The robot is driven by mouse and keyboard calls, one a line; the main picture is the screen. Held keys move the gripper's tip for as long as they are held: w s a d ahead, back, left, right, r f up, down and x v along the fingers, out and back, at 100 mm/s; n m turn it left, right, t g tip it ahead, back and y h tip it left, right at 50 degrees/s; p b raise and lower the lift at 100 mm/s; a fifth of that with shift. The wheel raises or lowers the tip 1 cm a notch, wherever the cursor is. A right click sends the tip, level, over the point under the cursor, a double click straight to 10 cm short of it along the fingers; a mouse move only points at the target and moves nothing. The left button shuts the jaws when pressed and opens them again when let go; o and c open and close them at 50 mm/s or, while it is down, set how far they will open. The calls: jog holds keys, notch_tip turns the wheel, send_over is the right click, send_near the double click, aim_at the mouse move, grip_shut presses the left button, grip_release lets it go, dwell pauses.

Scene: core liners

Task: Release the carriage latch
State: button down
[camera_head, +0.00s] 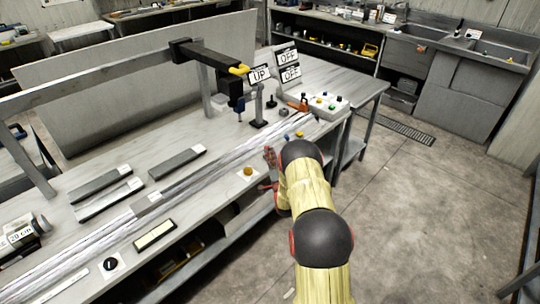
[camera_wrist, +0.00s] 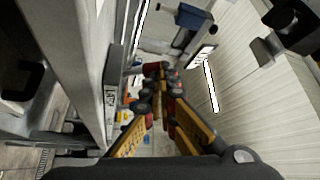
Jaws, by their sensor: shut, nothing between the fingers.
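A dark carriage (camera_head: 205,56) sits on the beam above the bench, with a yellow handle-like piece (camera_head: 239,70) at its right end; I take this piece to be the latch but cannot be sure. A dark vertical head (camera_head: 229,89) hangs below it, with a blue part (camera_head: 239,108) beside it. My gripper (camera_head: 268,171) is at the bench's front edge, below and right of the carriage and well apart from it. In the wrist view my gripper (camera_wrist: 160,85) has its fingers drawn together, shut and empty.
Long rails run along the bench (camera_head: 70,205). The floor (camera_head: 430,190) at right is clear.

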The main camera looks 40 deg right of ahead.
jog(key=shift+d+r+g, duration=0.1)
jog(key=shift+r+g, duration=0.05)
jog(key=shift+g, duration=0.15)
jog(key=shift+d+r+m+g+p, duration=0.25)
jog(key=shift+m+p, duration=0.1)
jog(key=shift+m, duration=0.2)
jog(key=shift+d+r+m+g+p, duration=0.2)
jog(key=shift+m+g+p, duration=0.1)
jog(key=shift+m, duration=0.25)
jog(key=shift+d+r+m+g+y+p, duration=0.3)
jog(key=shift+d+m+g+p, duration=0.2)
jog(key=shift+m, duration=0.4)
jog(key=shift+w+d+r+m+g+y+p, duration=0.1)
jog(key=shift+d+m+g+y+p, duration=0.55)
jog(key=shift+m, duration=0.45)
jog(key=shift+d+m, duration=0.6)
jog(key=shift+m, duration=0.1)
jog(key=shift+w+d+f+g, duration=0.1)
jog(key=shift+f+g, duration=0.1)
jog(key=shift+g, duration=0.1)
